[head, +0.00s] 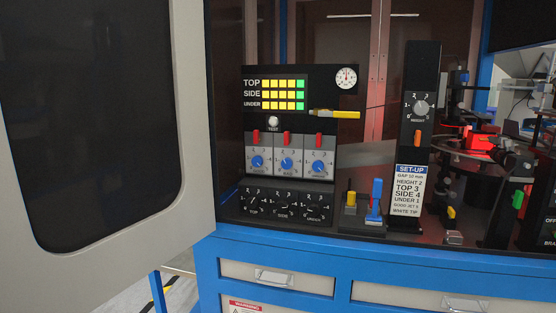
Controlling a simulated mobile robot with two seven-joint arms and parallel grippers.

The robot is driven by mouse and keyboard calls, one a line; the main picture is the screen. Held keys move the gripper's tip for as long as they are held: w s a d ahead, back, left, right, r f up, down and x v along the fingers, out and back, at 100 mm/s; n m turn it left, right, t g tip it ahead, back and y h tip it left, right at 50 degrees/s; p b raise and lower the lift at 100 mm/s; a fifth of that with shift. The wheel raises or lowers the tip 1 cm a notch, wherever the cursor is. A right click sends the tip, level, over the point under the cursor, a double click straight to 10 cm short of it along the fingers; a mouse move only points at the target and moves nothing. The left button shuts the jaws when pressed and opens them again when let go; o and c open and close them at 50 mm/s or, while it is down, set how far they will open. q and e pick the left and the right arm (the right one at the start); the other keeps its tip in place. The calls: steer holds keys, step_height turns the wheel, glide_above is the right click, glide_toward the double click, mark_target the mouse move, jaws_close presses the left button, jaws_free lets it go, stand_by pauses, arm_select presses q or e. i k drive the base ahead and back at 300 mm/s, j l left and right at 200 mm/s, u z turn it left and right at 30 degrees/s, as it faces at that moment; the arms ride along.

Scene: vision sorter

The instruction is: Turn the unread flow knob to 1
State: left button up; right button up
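Three blue knobs stand in a row on grey plates in the head view: a left one (258,162), a middle one (287,163) and a right one (318,168). Each has a numbered dial and a red part above it. I see no readable "unread" label, so I cannot tell which is the unread flow knob. Their exact settings are too small to read. Below them are three black knobs marked TOP (253,201), SIDE (284,205) and UNDER (314,209). Neither of my grippers is in view.
A large grey door (193,120) stands open at left. A HEIGHT knob (420,107) and a set-up card (409,190) are on a black post. A yellow-tipped part (345,114) juts out beside the panel. A blue lever (376,195) stands near the blue front edge (300,248).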

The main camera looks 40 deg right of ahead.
mark_target(318, 165)
steer(key=z, duration=1.35)
